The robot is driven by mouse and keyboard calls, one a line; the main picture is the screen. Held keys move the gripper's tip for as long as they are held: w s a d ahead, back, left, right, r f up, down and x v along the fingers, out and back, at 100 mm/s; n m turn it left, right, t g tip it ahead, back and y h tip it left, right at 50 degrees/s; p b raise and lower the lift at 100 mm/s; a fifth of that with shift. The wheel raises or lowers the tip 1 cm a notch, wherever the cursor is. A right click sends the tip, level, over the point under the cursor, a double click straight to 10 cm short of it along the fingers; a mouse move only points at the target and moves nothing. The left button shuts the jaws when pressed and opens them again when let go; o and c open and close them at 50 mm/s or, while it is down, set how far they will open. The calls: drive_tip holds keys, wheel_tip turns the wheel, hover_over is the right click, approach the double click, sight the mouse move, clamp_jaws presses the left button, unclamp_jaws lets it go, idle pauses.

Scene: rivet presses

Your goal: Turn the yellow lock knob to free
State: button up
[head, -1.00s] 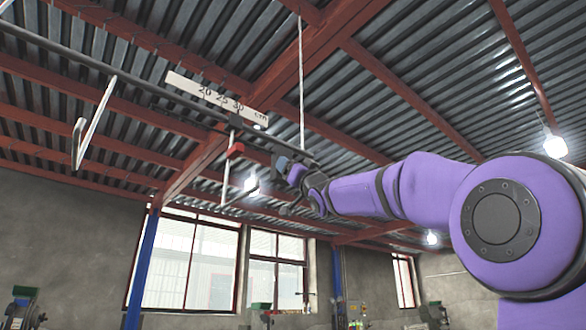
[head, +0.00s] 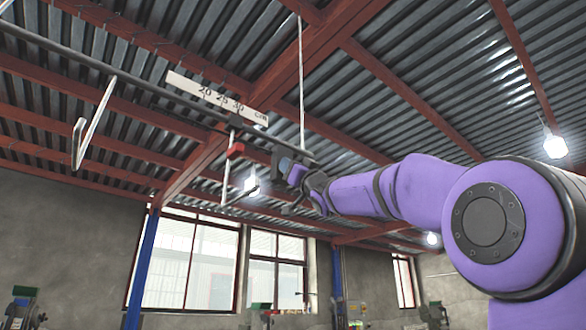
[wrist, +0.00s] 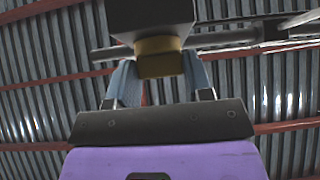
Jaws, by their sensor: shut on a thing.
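The yellow lock knob (wrist: 160,62) sits under a dark block (wrist: 150,18) on a rail in the wrist view. My gripper (wrist: 161,75) has one blue-grey finger on each side of the knob and is shut on it. The faces where the fingers meet the knob are partly hidden. In the head view my gripper (head: 283,163) is high up at the right end of the rail, and the knob cannot be made out there.
The dark rail (head: 150,84) runs overhead with a white centimetre scale (head: 215,98). A white hook (head: 93,125) hangs at left. A thin white rod (head: 301,85) rises beside the rail.

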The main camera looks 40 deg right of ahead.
drive_tip(key=shift+w+d+r+n+g+y, duration=0.1)
drive_tip(key=shift+d+r+n+g+y, duration=0.1)
drive_tip(key=shift+n+g+y, duration=2.85)
drive_tip(key=shift+s+d+r+n+g+y, duration=0.15)
drive_tip(key=shift+n+g+y, duration=0.95)
drive_tip(key=shift+n, duration=3.8)
drive_tip(key=shift+w+d+r+n+g+y, duration=0.2)
drive_tip(key=shift+n+g+y, duration=1.9)
drive_tip(key=shift+n, duration=1.85)
drive_tip(key=shift+f+n+g+h, duration=0.15)
drive_tip(key=shift+n+g+h, duration=0.15)
drive_tip(key=shift+g+h, duration=0.35)
drive_tip(key=o, duration=0.9)
drive_tip(key=shift+s, duration=0.2)
drive_tip(key=v, duration=1)
drive_tip(key=shift+s+d, duration=0.15)
drive_tip(key=shift+d, duration=0.2)
